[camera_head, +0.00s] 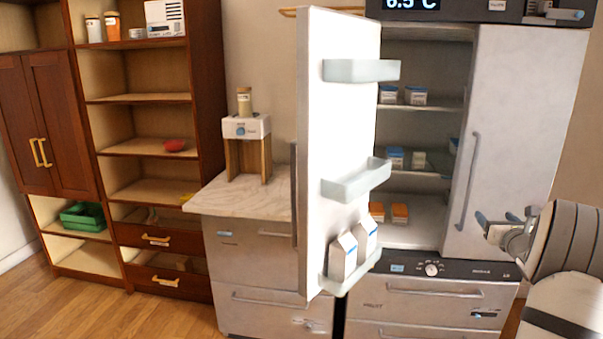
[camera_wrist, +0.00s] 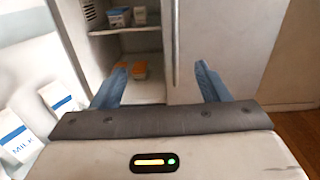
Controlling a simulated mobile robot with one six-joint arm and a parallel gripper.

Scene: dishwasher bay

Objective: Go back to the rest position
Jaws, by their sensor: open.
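My gripper (camera_head: 498,224) is at the right of the head view, in front of the closed right fridge door. In the wrist view my gripper (camera_wrist: 162,82) shows two blue fingers spread apart with nothing between them. The fridge's left door (camera_head: 342,120) stands wide open, and the right door (camera_head: 500,130) with its vertical handle is closed. Both also show in the wrist view. No held object is visible.
Milk cartons (camera_head: 343,258) stand in the open door's bottom bin. Orange containers (camera_head: 399,212) and several blue-lidded boxes (camera_head: 415,96) sit on the fridge shelves. A counter (camera_head: 245,198) with a small appliance and a wooden shelf unit (camera_head: 140,98) stand to the left. Floor (camera_head: 150,310) is clear at front left.

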